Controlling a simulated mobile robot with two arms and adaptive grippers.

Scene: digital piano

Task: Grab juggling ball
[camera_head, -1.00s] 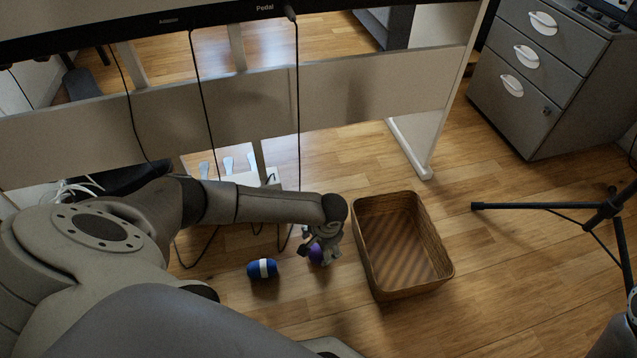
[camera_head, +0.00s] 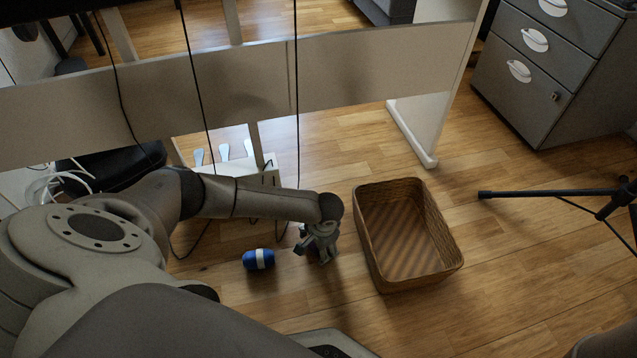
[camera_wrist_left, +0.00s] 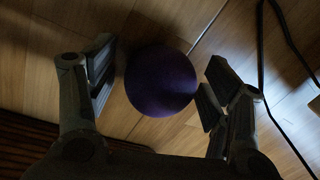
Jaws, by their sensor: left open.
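A dark purple juggling ball (camera_wrist_left: 161,80) lies on the wood floor in the left wrist view, between the two spread fingers of my left gripper (camera_wrist_left: 157,88). Gaps show on both sides of it; the right fingertip is very near its edge. In the head view my left gripper (camera_head: 318,246) is low over the floor, just left of the wicker basket, and hides the ball. My right gripper is out of view.
A blue roll-shaped object with a white band (camera_head: 259,259) lies left of my gripper. The empty wicker basket (camera_head: 455,268) stands to the right. Black cables hang behind, near the pedals (camera_head: 224,153). A black stand leg (camera_head: 545,194) is at the far right.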

